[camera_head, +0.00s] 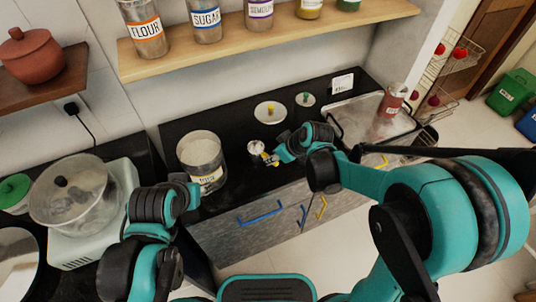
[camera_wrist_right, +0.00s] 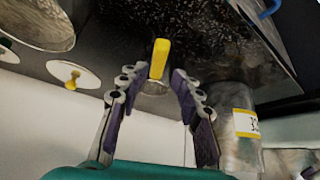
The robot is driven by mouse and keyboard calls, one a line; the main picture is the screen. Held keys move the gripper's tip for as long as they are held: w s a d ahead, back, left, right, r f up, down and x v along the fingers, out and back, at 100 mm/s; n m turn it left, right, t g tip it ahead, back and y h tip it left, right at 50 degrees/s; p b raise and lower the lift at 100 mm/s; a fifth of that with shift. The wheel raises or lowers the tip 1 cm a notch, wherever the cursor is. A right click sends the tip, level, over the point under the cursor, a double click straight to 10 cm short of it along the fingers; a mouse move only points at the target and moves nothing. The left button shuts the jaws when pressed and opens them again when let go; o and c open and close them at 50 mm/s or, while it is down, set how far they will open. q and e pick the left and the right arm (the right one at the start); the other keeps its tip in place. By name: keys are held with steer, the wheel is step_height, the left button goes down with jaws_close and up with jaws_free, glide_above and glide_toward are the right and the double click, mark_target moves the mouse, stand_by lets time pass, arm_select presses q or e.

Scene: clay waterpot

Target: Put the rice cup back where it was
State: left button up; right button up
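The rice cup (camera_head: 256,146), a small metal cup with a yellow handle (camera_wrist_right: 160,58), stands on the black counter right of a metal canister (camera_head: 200,150) with a yellow-edged label. My right gripper (camera_head: 271,158) is at the cup's handle. In the right wrist view, the handle is between the spread fingers (camera_wrist_right: 152,78), with gaps on both sides; the cup body (camera_wrist_right: 154,88) is partly hidden. The canister also shows there on the right (camera_wrist_right: 236,118). My left gripper (camera_head: 184,186) is near the canister's lower left; its fingers cannot be made out.
Lids with a yellow knob (camera_head: 270,113) and a green knob (camera_head: 305,99) lie behind the cup. A cooker with a glass lid (camera_head: 68,190) stands at left. A shelf of jars (camera_head: 250,38) hangs above.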

steer(key=s+d+r+m+t+h+p, duration=0.1)
steer(key=s+d+r+m+h, duration=0.3)
steer(key=s+d+r+m, duration=0.5)
steer(key=s+d+r+t, duration=0.1)
steer(key=s+d+r, duration=0.2)
steer(key=s+d, duration=0.2)
steer(key=shift+s+d+t+h+p, duration=0.3)
steer(key=shift+s+p, duration=0.1)
steer(key=shift+s, duration=0.8)
